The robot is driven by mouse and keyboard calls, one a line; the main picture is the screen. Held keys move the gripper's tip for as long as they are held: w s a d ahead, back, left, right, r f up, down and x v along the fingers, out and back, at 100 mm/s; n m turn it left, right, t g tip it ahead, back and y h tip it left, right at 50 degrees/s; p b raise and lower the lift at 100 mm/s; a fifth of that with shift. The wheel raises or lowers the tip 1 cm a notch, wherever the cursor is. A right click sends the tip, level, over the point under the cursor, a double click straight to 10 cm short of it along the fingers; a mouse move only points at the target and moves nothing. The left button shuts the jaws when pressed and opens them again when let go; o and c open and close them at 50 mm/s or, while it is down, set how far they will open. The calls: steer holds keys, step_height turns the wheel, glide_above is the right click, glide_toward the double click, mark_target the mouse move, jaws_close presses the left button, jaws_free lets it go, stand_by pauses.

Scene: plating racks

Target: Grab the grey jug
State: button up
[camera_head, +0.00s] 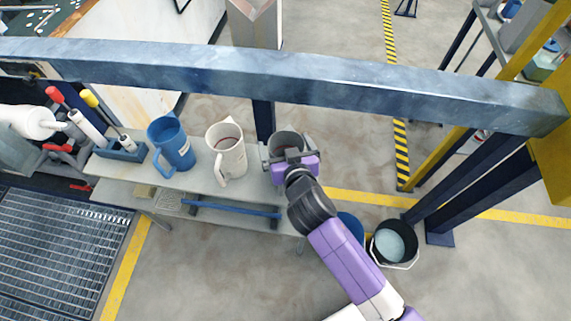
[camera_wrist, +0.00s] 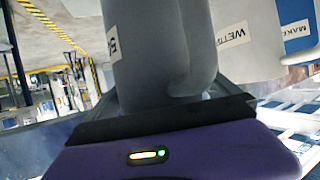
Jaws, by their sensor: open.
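The grey jug (camera_head: 286,139) stands at the right end of the shelf, partly hidden behind my gripper (camera_head: 289,149). In the head view, one finger shows on each side of the jug. In the wrist view, the grey jug (camera_wrist: 157,45) fills the middle, close in front of the palm, with a white label on its left side. My gripper is open, with the jug between its fingers; whether either finger touches it cannot be told. The jug's base is hidden.
A white jug (camera_head: 228,157) stands left of the grey jug, and a blue jug (camera_head: 174,148) further left. A black bucket (camera_head: 392,244) stands on the floor at right.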

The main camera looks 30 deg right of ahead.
steer(key=shift+w, duration=0.1)
steer(key=shift+c, duration=0.2)
steer(key=c, duration=1.9)
steer(key=shift+r, duration=0.15)
